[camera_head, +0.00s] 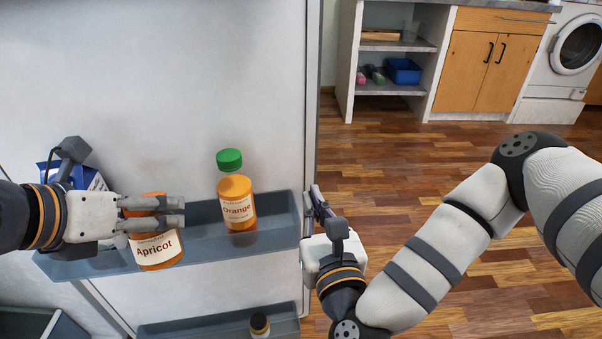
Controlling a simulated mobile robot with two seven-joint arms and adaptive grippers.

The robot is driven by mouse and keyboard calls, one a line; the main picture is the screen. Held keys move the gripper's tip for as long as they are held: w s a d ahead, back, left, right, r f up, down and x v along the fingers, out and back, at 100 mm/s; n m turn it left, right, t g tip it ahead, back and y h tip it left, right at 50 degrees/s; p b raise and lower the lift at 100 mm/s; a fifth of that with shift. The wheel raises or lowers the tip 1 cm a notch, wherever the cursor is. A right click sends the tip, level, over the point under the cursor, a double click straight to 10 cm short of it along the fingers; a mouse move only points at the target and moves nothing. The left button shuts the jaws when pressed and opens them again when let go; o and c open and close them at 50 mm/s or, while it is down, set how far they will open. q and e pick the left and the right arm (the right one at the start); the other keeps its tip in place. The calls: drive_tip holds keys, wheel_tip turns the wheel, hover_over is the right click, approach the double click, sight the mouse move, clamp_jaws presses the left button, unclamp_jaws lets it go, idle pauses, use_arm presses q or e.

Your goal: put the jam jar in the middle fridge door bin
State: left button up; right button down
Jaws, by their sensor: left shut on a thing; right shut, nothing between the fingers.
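The jam jar (156,252) is orange with a white label reading "Apricot". My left gripper (180,211) is shut around its upper part and hides most of the top. The jar looks upright and overlaps the front of the upper visible door bin (270,232); I cannot tell if it is inside the bin or in front of it, or if it touches the floor. My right gripper (314,200) is shut and empty at the door's right edge, and its fingers look close to that edge.
An orange bottle (237,203) with a green cap stands in the same bin, right of the jar. A blue-and-white carton (92,182) is partly hidden behind my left gripper. A lower bin (205,327) holds a dark-capped jar (260,325). Open wood floor lies right.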

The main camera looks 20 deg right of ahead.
sight(299, 161)
drive_tip(key=w, duration=0.6)
drive_tip(key=w+d, duration=0.1)
drive_tip(key=w, duration=0.2)
drive_tip(key=shift+w, duration=0.2)
